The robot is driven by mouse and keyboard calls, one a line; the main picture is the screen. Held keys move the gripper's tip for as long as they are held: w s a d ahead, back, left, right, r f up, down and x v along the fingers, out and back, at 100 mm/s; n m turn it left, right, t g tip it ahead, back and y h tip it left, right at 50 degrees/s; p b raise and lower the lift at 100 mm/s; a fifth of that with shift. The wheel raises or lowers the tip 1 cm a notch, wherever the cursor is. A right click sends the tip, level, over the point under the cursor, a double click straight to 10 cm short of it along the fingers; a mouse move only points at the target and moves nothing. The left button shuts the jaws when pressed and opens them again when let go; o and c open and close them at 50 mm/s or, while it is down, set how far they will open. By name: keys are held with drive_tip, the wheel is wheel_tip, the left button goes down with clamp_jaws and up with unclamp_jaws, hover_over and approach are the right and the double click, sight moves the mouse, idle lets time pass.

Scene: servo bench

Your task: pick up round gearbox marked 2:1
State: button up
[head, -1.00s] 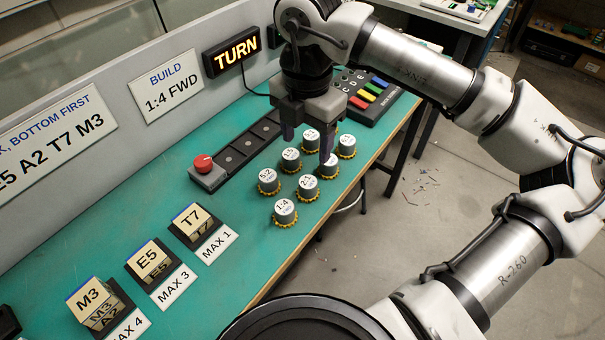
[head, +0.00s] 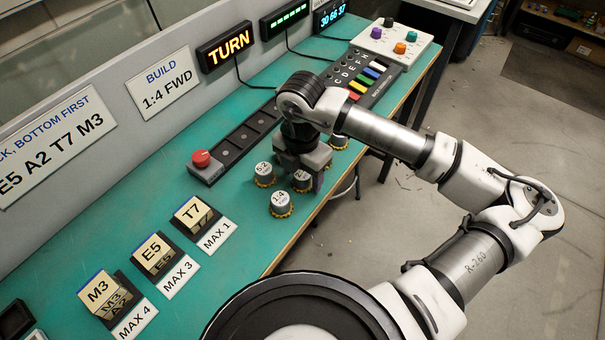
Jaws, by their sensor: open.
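The round gearbox marked 2:1 (head: 301,186) is a small white-topped cylinder with a yellow toothed base, upright on the green bench. Only the start of its label shows now, since my gripper (head: 301,172) hangs over it and covers part of its top. My gripper points down and is open, with one finger to the right of this gearbox. The other finger is mostly hidden, and I cannot tell whether either one touches it. Similar gearboxes marked 5:2 (head: 264,175) and 1:4 (head: 281,205) stand close by to the left and in front.
Another gearbox (head: 339,141) stands behind my gripper; others are hidden. A black slotted rail (head: 235,147) with a red button (head: 201,159) lies to the left. Lettered blocks stand front left. The bench's right edge (head: 290,245) is close to the gearboxes.

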drive_tip(key=shift+f, duration=0.25)
drive_tip(key=c, duration=0.9)
drive_tip(key=shift+r, duration=0.2)
